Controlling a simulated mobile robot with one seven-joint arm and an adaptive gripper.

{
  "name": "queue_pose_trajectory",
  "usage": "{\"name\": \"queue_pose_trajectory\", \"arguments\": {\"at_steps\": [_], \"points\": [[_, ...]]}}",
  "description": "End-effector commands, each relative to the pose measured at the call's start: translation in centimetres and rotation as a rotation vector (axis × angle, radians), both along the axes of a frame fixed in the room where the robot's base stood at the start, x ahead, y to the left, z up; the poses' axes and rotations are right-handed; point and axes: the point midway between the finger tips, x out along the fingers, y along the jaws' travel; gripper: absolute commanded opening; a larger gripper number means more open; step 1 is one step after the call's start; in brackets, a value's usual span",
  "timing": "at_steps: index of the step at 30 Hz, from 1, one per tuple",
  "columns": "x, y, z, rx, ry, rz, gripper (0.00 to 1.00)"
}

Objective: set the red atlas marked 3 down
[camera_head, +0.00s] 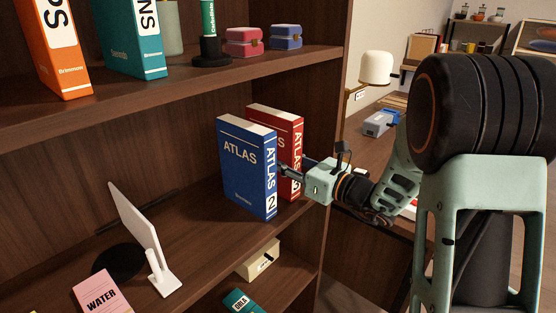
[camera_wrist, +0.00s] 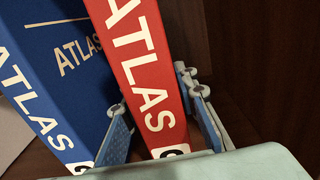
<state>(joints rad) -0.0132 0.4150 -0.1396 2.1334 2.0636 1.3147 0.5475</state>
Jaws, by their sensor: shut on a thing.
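The red atlas marked 3 (camera_head: 289,131) is upright on the middle shelf level, just right of and behind the blue atlas marked 2 (camera_head: 244,163) in the head view. My gripper (camera_head: 289,174) is shut on the lower spine of the red atlas. In the wrist view the red spine (camera_wrist: 139,65) is between my two fingers (camera_wrist: 160,128), with one finger in the gap beside the blue atlas (camera_wrist: 62,62).
The wooden bookcase's side panel (camera_head: 318,105) stands close to the right of the red atlas. A white stand (camera_head: 143,235) and a pink WATER book (camera_head: 101,293) are to the left. The upper shelf (camera_head: 190,92) runs overhead. Bare shelf lies left of the blue atlas.

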Motion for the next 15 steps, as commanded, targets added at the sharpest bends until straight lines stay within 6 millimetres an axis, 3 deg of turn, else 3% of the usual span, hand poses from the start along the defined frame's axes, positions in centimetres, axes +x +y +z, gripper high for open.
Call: {"name": "queue_pose_trajectory", "arguments": {"at_steps": [4,5,9,15], "points": [[0.03,0.01,-0.08,0.003,-0.005,0.000,0.00],[0.00,0.00,-0.31,0.000,0.000,0.000,0.28],[0.00,0.00,-0.21,0.000,0.000,0.000,0.43],[0.00,0.00,-0.20,0.000,0.000,0.000,0.44]]}}
